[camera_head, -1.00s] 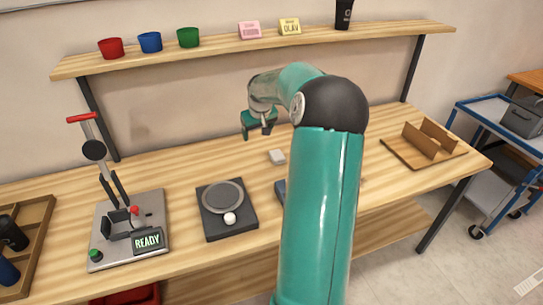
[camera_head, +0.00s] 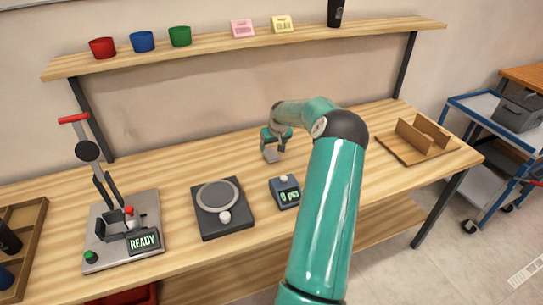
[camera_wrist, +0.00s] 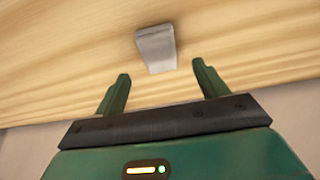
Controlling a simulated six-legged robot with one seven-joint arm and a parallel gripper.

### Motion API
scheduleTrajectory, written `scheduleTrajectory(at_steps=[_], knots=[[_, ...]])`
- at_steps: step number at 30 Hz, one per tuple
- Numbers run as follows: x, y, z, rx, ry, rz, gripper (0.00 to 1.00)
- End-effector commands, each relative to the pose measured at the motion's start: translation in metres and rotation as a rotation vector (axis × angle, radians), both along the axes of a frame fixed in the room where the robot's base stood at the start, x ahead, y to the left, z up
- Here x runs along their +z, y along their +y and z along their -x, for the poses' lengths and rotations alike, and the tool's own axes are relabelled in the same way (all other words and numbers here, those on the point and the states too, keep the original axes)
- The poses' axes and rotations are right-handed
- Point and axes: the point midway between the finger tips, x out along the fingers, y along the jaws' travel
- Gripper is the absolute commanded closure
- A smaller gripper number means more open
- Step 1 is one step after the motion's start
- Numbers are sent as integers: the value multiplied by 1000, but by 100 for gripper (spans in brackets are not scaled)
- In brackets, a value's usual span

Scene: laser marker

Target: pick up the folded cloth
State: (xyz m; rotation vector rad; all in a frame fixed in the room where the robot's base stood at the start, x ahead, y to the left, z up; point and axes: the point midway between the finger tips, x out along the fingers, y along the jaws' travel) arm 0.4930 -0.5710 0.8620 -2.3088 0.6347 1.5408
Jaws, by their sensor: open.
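The folded cloth (camera_head: 271,156) is a small light grey block lying on the wooden table. In the wrist view the cloth (camera_wrist: 157,47) lies just beyond the fingertips, roughly centred between them. My gripper (camera_head: 276,134) is just above and behind the cloth in the head view. Its two green fingers (camera_wrist: 160,71) are apart with nothing between them. The gripper partly overlaps the cloth in the head view, so the gap between them is hard to judge.
A press marked READY (camera_head: 120,232) is at left, a wooden holder (camera_head: 402,150) at right. A shelf (camera_head: 215,52) with cups runs behind.

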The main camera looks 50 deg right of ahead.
Motion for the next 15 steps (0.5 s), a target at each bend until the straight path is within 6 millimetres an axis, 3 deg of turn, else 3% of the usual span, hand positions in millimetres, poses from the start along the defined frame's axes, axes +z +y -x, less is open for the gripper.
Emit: scheduleTrajectory(at_steps=[6,15], knots=[[-34,-4,-8,0,-1,-3,27],[-43,-7,-11,0,0,0,27]])
